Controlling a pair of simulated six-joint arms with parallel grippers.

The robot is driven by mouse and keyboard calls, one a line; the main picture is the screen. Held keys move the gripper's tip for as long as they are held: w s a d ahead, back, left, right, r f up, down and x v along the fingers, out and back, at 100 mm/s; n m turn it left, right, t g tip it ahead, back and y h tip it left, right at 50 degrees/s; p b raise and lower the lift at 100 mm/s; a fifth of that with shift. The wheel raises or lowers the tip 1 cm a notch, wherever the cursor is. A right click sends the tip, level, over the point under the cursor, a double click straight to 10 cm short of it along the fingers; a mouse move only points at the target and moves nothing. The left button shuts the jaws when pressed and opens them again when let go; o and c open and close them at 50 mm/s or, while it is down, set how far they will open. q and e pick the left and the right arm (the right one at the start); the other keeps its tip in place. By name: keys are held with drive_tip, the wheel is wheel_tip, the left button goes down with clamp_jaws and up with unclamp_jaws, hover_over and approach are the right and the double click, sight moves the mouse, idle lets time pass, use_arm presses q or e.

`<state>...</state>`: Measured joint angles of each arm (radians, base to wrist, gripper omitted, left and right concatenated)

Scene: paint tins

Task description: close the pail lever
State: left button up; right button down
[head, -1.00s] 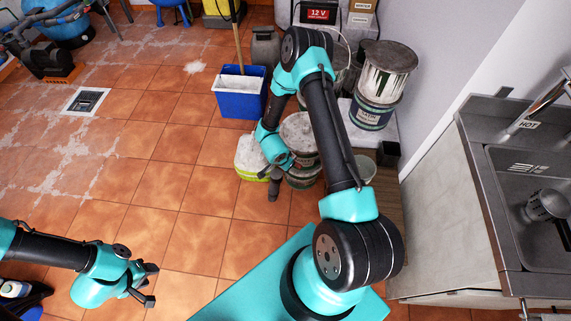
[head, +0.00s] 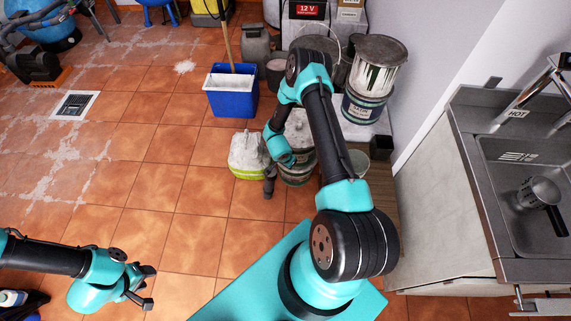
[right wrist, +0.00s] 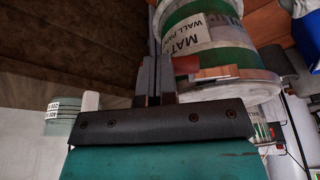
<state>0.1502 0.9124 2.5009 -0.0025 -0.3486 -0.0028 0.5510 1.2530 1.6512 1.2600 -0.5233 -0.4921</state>
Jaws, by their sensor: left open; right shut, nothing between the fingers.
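The pail in the right wrist view is a tin with a green band and a white wall-paint label (right wrist: 205,40). A small reddish lever piece (right wrist: 186,65) shows at its rim, just right of my right fingers. In the head view a stained tin (head: 300,135) stands beside my right gripper (head: 269,182), partly hidden by my arm. My right gripper is also in the right wrist view (right wrist: 154,75), shut and empty close beside the pail; whether it touches the lever I cannot tell. My left gripper (head: 150,287) is open and empty over the floor at lower left.
A lime-and-white tub (head: 247,155) stands just left of the tins. A blue bucket (head: 231,103) with a stick stands behind. A large paint tin (head: 369,105) is at the right, near the sink (head: 522,175). The tiled floor at left is mostly clear.

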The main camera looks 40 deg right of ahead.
drive_tip(key=shift+s+d+n, duration=0.1)
drive_tip(key=shift+d+n, duration=0.3)
drive_tip(key=shift+d, duration=0.2)
drive_tip(key=s+a+r, duration=0.1)
drive_tip(key=a+r, duration=0.5)
drive_tip(key=r, duration=0.4)
drive_tip(key=shift+s+a+r, duration=0.25)
drive_tip(key=shift+s, duration=0.1)
